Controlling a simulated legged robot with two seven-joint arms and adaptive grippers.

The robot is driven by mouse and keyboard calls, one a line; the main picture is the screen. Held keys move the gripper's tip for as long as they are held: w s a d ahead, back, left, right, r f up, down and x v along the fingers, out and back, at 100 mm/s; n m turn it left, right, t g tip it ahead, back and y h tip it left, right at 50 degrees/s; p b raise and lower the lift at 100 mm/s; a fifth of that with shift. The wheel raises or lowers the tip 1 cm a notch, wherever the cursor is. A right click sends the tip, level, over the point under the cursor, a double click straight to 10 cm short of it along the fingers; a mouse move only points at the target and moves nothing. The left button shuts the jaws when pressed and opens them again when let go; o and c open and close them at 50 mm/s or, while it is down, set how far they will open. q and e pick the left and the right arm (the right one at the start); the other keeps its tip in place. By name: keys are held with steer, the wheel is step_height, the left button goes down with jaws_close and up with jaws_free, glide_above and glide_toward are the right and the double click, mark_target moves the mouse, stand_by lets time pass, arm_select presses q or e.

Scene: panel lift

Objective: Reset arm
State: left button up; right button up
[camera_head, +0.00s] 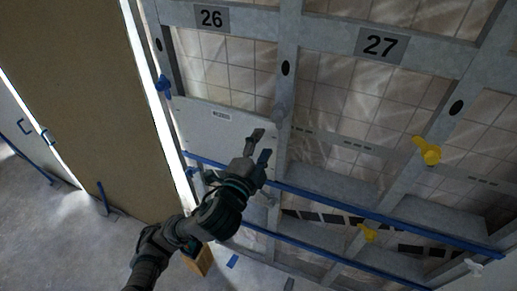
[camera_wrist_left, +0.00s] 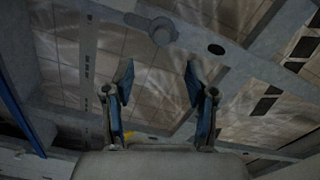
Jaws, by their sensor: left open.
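My left gripper (camera_head: 261,147) is open and empty in front of the metal frame in the head view. Its two blue-padded fingers also show spread apart in the left wrist view (camera_wrist_left: 160,85), with nothing between them. A pale panel (camera_head: 205,128) with a small label sits in the frame under the plate numbered 26, behind and left of the gripper. A grey knob (camera_head: 282,108) on the upright is just above the fingertips. It appears to be the round part above the fingers in the left wrist view (camera_wrist_left: 161,31). My right gripper is not in view.
The metal frame (camera_head: 287,65) carries number plates 26 (camera_head: 211,18) and 27 (camera_head: 381,45). Yellow knobs (camera_head: 427,151) and a blue knob (camera_head: 163,86) stick out. Blue rails (camera_head: 340,207) cross low down. A brown board (camera_head: 85,95) stands left. Floor (camera_head: 75,250) is open at lower left.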

arm_select(q)
steer(key=shift+v, duration=0.85)
